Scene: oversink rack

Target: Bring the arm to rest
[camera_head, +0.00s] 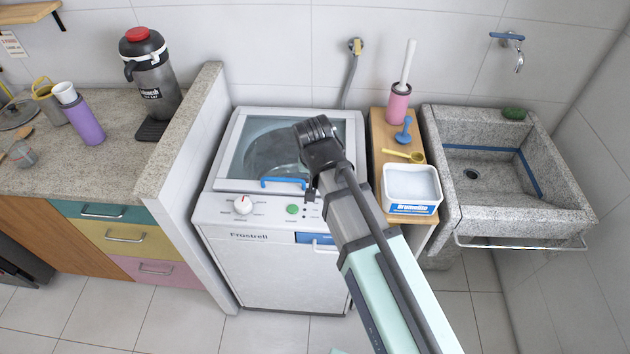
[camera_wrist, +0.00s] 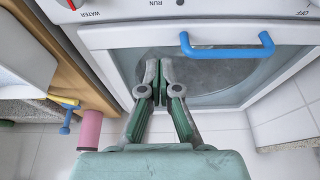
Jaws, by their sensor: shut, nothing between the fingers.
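My gripper (camera_wrist: 159,82) is in the middle of the wrist view. Its green and grey fingers are together, with nothing between them. They point at the glass lid (camera_wrist: 205,76) of the washing machine, beside its blue handle (camera_wrist: 227,47), and appear apart from both. In the head view my arm reaches from the lower right over the front of the white washing machine (camera_head: 270,262). The lid (camera_head: 262,150) is down, with the blue handle (camera_head: 283,181) at its front edge. My arm hides part of the lid and control panel, and the fingertips are hard to make out there.
A stone sink (camera_head: 570,192) is farther right. A low wall (camera_head: 198,150) stands left.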

